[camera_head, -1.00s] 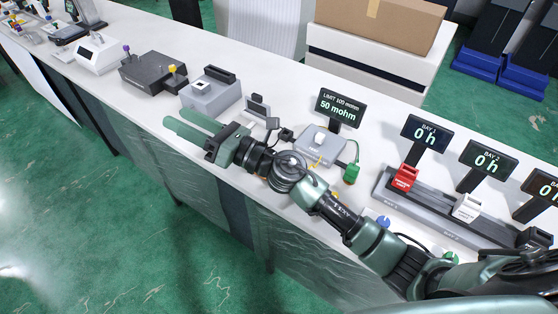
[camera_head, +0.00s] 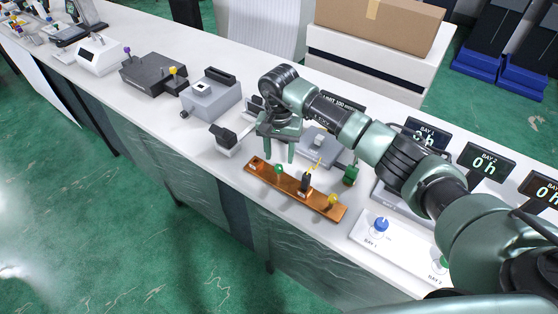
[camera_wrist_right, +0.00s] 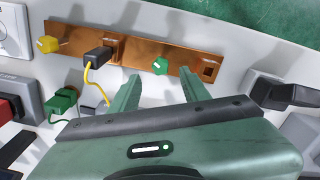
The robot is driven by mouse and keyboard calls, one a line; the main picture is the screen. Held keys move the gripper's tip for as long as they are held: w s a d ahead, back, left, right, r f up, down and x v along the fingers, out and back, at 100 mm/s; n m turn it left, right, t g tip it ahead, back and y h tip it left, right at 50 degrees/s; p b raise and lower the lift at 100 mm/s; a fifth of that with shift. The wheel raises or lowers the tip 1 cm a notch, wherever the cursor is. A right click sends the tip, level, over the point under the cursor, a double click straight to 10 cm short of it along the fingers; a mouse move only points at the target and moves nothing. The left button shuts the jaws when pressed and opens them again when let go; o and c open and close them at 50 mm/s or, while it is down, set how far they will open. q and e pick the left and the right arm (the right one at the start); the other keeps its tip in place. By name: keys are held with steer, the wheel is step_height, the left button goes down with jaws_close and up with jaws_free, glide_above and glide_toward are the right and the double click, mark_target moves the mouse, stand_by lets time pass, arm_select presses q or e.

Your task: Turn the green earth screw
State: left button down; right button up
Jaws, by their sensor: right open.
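The green earth screw (camera_head: 279,169) stands on a copper-brown bar (camera_head: 318,203) at the front of the bench. In the right wrist view the green screw (camera_wrist_right: 160,66) is on the bar (camera_wrist_right: 137,53), just beyond and between the fingertips. My right gripper (camera_head: 279,158) is open and points down over the bar, close to the screw; it also shows open in the wrist view (camera_wrist_right: 160,80). A black plug with a yellow wire (camera_head: 305,182) and a yellow screw (camera_head: 332,200) sit farther right on the bar. My left gripper is not in view.
A grey meter box (camera_head: 318,143) and a green connector (camera_head: 350,176) stand behind the bar. A white and black device (camera_head: 225,140) is left of my gripper. A white bay plate with a blue knob (camera_head: 381,224) lies to the right.

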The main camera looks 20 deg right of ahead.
mark_target(279, 166)
steer(key=shift+f+p, duration=0.45)
steer(key=shift+f, duration=1.7)
